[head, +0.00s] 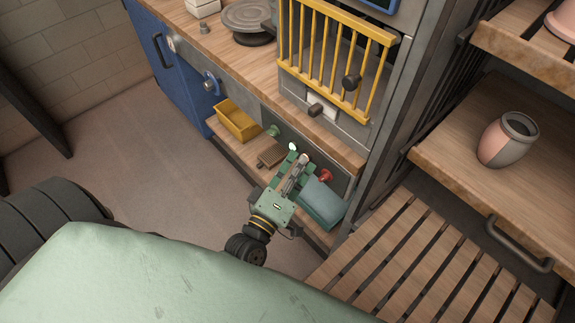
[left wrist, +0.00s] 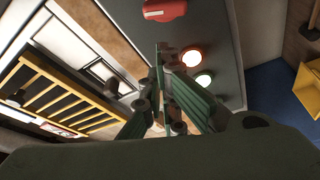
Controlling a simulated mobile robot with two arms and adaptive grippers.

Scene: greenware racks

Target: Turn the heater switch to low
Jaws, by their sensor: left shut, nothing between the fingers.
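A dark control panel (head: 283,137) is set below the wooden counter edge. It carries a red knob (head: 326,176) at its right, a green knob (head: 273,131) at its left and a lit lamp (head: 293,147) between them. In the left wrist view the red knob (left wrist: 165,10) shows a pale mark; a red-ringed lamp (left wrist: 192,58) and a green-ringed lamp (left wrist: 204,79) glow nearby. I cannot read which knob is the heater switch or its setting. My left gripper (head: 303,159) is shut and empty in front of the panel, between the knobs; its fingertips (left wrist: 161,48) appear apart from the red knob.
A yellow bin (head: 238,120), a brown brush-like block (head: 271,155) and a blue-grey box (head: 321,203) sit on the low shelf around my left gripper. A yellow barred guard (head: 335,55) is above the counter. A slatted rack (head: 400,258) stands at the right.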

